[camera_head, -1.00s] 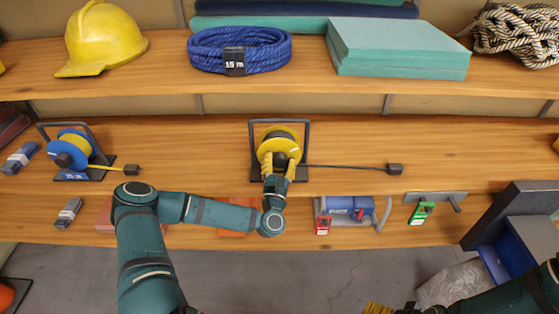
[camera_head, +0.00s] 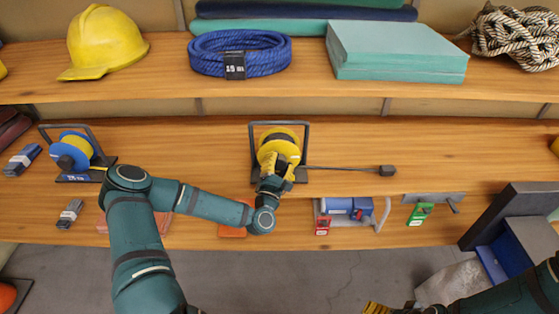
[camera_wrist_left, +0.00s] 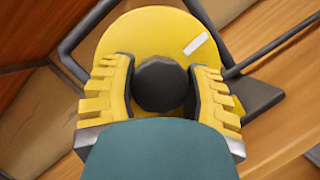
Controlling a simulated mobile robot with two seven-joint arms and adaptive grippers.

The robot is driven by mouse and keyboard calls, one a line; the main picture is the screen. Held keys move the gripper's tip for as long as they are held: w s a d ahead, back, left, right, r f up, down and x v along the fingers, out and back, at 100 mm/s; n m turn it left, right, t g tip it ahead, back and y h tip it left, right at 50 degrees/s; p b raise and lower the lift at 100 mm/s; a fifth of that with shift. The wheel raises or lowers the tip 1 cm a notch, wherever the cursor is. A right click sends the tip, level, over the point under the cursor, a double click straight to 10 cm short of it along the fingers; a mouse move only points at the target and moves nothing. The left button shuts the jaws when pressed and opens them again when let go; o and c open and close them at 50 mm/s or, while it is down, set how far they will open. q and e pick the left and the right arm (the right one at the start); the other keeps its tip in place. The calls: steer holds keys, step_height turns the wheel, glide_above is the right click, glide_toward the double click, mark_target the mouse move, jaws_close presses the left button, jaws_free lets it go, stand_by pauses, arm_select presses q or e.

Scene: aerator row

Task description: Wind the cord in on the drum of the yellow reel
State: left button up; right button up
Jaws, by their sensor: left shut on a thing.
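The yellow reel (camera_head: 268,147) stands in a dark frame (camera_head: 280,123) at the middle of the lower shelf. Its yellow drum face with a white mark also shows in the left wrist view (camera_wrist_left: 150,28). My left gripper (camera_head: 279,166) is at the front of the drum. In the left wrist view its yellow fingers (camera_wrist_left: 160,84) are shut on the dark round knob (camera_wrist_left: 159,83) at the drum's front. The dark cord (camera_head: 340,168) runs right from the reel to a dark end block (camera_head: 387,171) on the shelf. My right gripper (camera_head: 388,308) shows only partly at the bottom edge.
A blue reel (camera_head: 72,152) with yellow winding stands at the left. A blue cylinder on a grey rack (camera_head: 348,206) and a green-tagged bracket (camera_head: 420,212) are at the right front edge. The upper shelf holds a helmet (camera_head: 105,42), blue rope (camera_head: 240,53) and teal pads (camera_head: 396,50).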

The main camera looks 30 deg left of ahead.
arm_select(q)
steer(key=m+g+h+p, duration=0.1)
steer(key=m, duration=0.3)
steer(key=m+g+h+p, duration=0.1)
steer(key=m+p, duration=0.1)
steer(key=m, duration=0.2)
steer(key=shift+r, duration=0.1)
steer(key=m+g+p, duration=0.1)
steer(key=m, duration=0.2)
steer(key=shift+g, duration=0.3)
steer(key=m+g, duration=0.1)
steer(key=m, duration=0.1)
steer(key=shift+m+p, duration=0.3)
steer(key=shift+p, duration=0.1)
steer(key=m+g+y, duration=0.1)
steer(key=m, duration=0.2)
steer(key=shift+g, duration=0.3)
steer(key=m, duration=0.1)
steer(key=m+g+y, duration=0.1)
steer(key=m, duration=0.1)
steer(key=m+g+y, duration=0.1)
steer(key=shift+f+m+b, duration=0.25)
steer(key=shift+m+b, duration=0.05)
steer(key=shift+a, duration=0.1)
steer(key=o, duration=1.2)
